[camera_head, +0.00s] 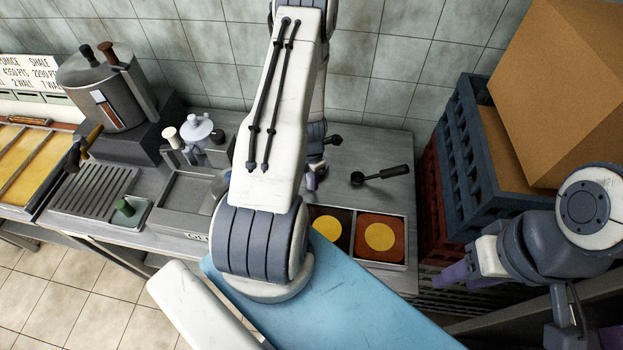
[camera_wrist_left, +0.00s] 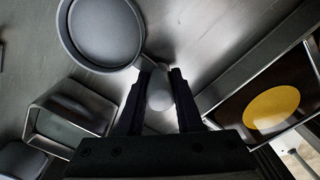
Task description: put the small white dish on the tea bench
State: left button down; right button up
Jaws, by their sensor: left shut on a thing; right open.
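The small white dish cannot be made out for sure. My left gripper (camera_wrist_left: 158,88) is shut on a pale rounded thing (camera_wrist_left: 160,98); I cannot tell if it is the dish. A round grey rimmed dish or pan (camera_wrist_left: 103,32) lies just beyond the fingertips, and I cannot tell whether it joins the held thing. In the head view my arm mostly hides the left gripper (camera_head: 314,178), which is over the grey metal bench (camera_head: 372,205), seemingly the tea bench. My right gripper (camera_head: 458,275) is open at the right, beside the crates.
A metal urn (camera_head: 100,92), a pale pot (camera_head: 198,130) and a slotted drip tray (camera_head: 95,190) are on the left. A black-handled tool (camera_head: 380,176) lies behind trays with yellow discs (camera_head: 380,237). Blue crates (camera_head: 470,150) with a cardboard box (camera_head: 560,90) stand at the right.

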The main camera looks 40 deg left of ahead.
pick_arm(q)
jog(key=shift+f+b, duration=0.5)
dwell(0.3)
jog(key=c, duration=0.8)
grip_release()
jog(key=shift+d+b, duration=0.2)
jog(key=shift+b, duration=0.1)
jog(key=shift+r, duration=0.1)
jog(key=shift+w+a+r+p, duration=0.1)
jog(key=shift+a+r+p, duration=0.1)
jog(key=shift+r+p, duration=1.15)
jog(key=shift+s+a+r+p, duration=0.1)
jog(key=shift+a+r+p, duration=0.15)
jog(key=shift+r+p, duration=1.05)
jog(key=shift+w+a+r+p, duration=0.15)
jog(key=shift+r+p, duration=0.6)
jog(key=shift+p, duration=1.2)
jog(key=o, duration=0.5)
jog(key=shift+o, duration=0.2)
